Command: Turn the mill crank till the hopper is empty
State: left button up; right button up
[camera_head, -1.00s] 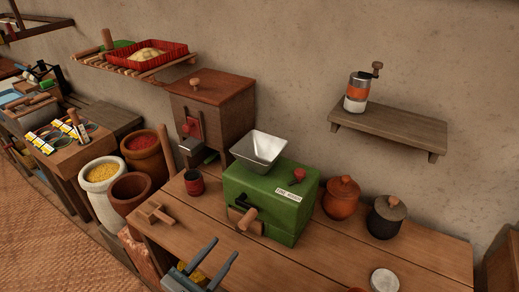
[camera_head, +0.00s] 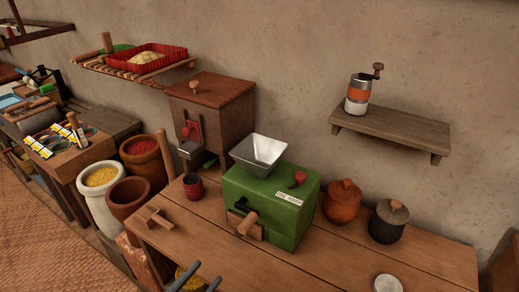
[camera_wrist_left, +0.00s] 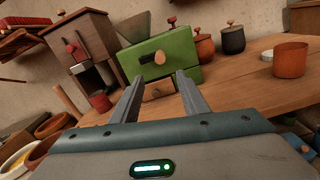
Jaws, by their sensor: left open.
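The green mill (camera_head: 283,215) stands on the wooden table, with a metal hopper (camera_head: 262,152) on top. My left gripper (camera_head: 203,276) is open and empty, low at the table's front edge, in front of the mill and apart from the crank. In the left wrist view the crank handle (camera_wrist_left: 160,57) shows beyond and above the open fingers (camera_wrist_left: 158,88). My right gripper is out of view.
A red cup (camera_head: 193,186) and a small wooden piece (camera_head: 156,218) lie left of the mill. An orange jar (camera_head: 341,202) and a dark jar (camera_head: 388,222) stand on its right. A brown cabinet (camera_head: 228,125) is behind.

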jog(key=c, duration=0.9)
pick_arm(q)
jog(key=s+a+f+m+g+y, duration=0.2)
jog(key=a+f+m, duration=0.15)
jog(key=f, duration=0.95)
jog(key=s+a+f+m+g+y, duration=0.2)
jog(key=f+m, duration=0.2)
jog(key=f, duration=0.8)
jog(key=s+a+f+m+g+y, duration=0.2)
jog(key=f+m+y, duration=0.15)
jog(key=f, duration=0.95)
jog(key=s+a+f+m+g+y, duration=0.1)
jog(key=s+a+f+m+g, duration=0.25)
jog(key=s+f+m, duration=0.75)
jog(key=s+a+f+m+g+y, duration=0.1)
jog(key=s+a+f+m+g, duration=0.1)
jog(key=s+f, duration=0.4)
jog(key=s+a+f+m+g+y, duration=0.1)
jog(key=s+f+m, duration=0.4)
jog(key=s, duration=1)
jog(key=shift+s+a+f+g, duration=0.45)
jog(key=shift+a+g, duration=0.1)
jog(key=shift+a, duration=0.1)
